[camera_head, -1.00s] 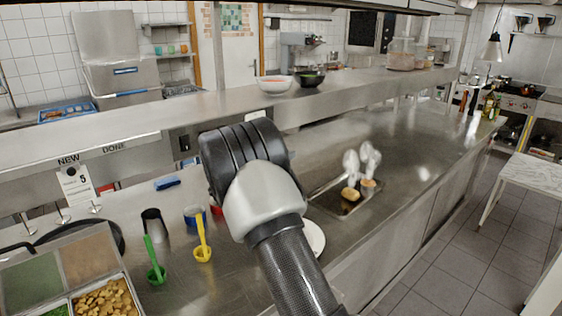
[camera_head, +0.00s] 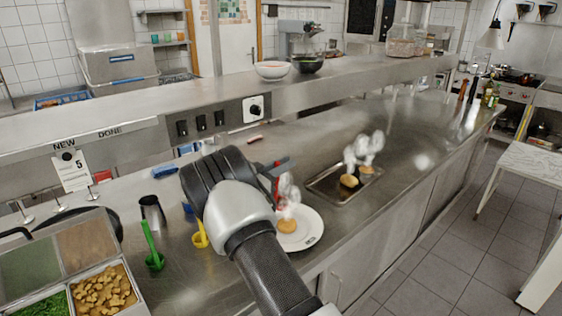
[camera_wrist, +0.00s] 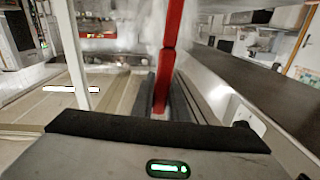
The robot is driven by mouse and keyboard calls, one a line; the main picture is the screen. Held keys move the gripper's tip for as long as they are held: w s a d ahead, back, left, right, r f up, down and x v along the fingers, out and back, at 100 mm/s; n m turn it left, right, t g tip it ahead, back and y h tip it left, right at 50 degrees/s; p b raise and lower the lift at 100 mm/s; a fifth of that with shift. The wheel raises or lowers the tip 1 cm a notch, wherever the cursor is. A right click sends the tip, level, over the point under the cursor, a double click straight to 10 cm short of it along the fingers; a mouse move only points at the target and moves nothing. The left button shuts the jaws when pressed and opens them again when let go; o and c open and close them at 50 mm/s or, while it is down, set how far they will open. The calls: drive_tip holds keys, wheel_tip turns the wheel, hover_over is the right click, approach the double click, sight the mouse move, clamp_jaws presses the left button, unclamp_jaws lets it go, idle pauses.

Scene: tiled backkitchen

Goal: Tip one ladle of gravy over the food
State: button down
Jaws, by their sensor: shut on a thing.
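My gripper (camera_head: 272,186) is shut on a red handle (camera_wrist: 167,65), seen upright between the fingers in the wrist view; it also shows in the head view (camera_head: 276,182). I take it for the ladle. Its bowl is not visible, so I cannot tell whether it holds gravy.
A sunken tray (camera_head: 325,186) with steaming tan pieces is right of the plate. A raised shelf (camera_head: 345,100) runs behind.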

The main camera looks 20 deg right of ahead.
drive_tip(key=s+d+f+m+b, duration=0.4)
drive_tip(key=s+f+m+b, duration=0.3)
drive_tip(key=b, duration=0.5)
drive_tip(key=s+d+f+m+b, duration=0.3)
drive_tip(key=s+f+m+b, duration=0.45)
drive_tip(key=b, duration=0.45)
drive_tip(key=w+a+r+n+p, duration=0.4)
drive_tip(key=w+r+n+p, duration=0.3)
drive_tip(key=p, duration=0.6)
drive_tip(key=w+a+r+n+p, duration=0.3)
drive_tip(key=w+r+n+p, duration=0.5)
drive_tip(key=r+p, duration=0.4)
drive_tip(key=shift+w+a+p, duration=0.4)
drive_tip(key=shift+p, duration=0.7)
drive_tip(key=shift+n, duration=0.25)
